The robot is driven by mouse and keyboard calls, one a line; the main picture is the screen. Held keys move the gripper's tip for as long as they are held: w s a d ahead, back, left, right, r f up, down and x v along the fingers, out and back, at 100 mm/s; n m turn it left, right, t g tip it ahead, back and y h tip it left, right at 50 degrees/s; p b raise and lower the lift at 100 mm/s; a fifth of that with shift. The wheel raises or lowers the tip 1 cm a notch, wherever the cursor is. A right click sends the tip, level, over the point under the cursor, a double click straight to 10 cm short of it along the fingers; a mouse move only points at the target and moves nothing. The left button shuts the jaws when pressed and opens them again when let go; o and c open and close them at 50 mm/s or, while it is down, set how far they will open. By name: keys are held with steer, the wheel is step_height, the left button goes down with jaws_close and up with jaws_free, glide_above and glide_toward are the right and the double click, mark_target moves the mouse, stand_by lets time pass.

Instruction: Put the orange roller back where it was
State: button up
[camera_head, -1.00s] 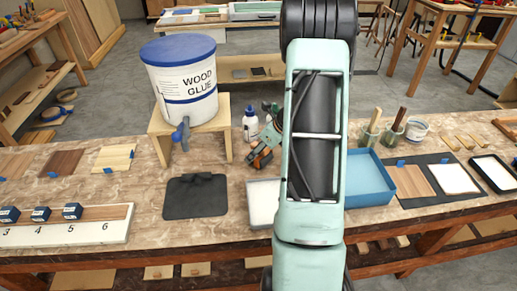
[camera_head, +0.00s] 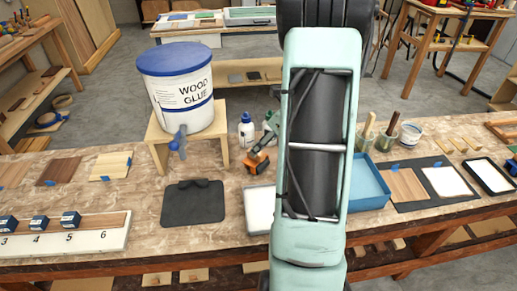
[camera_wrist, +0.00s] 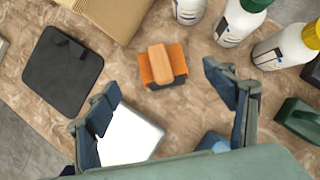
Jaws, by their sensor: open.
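An orange block-like piece with a dark base and a pale wooden top (camera_wrist: 163,65) lies on the bench in the wrist view. In the head view, an orange and dark piece (camera_head: 256,163) shows beyond the white tray, beside my arm. I cannot tell whether either is the orange roller; no clear roller shape shows. My gripper (camera_wrist: 170,98) is open in the wrist view, its fingers wide apart and nothing visible between the tips. The orange piece lies beyond the fingertips, apart from them.
A black mat (camera_head: 193,205) and white tray (camera_head: 259,210) lie on the bench, with a blue tray (camera_head: 370,183) right of my arm. A glue bucket (camera_head: 180,92) stands on a wooden stand (camera_head: 222,142). White bottles (camera_wrist: 235,22) stand close beyond the right finger.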

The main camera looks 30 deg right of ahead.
steer(key=shift+v, duration=1.7)
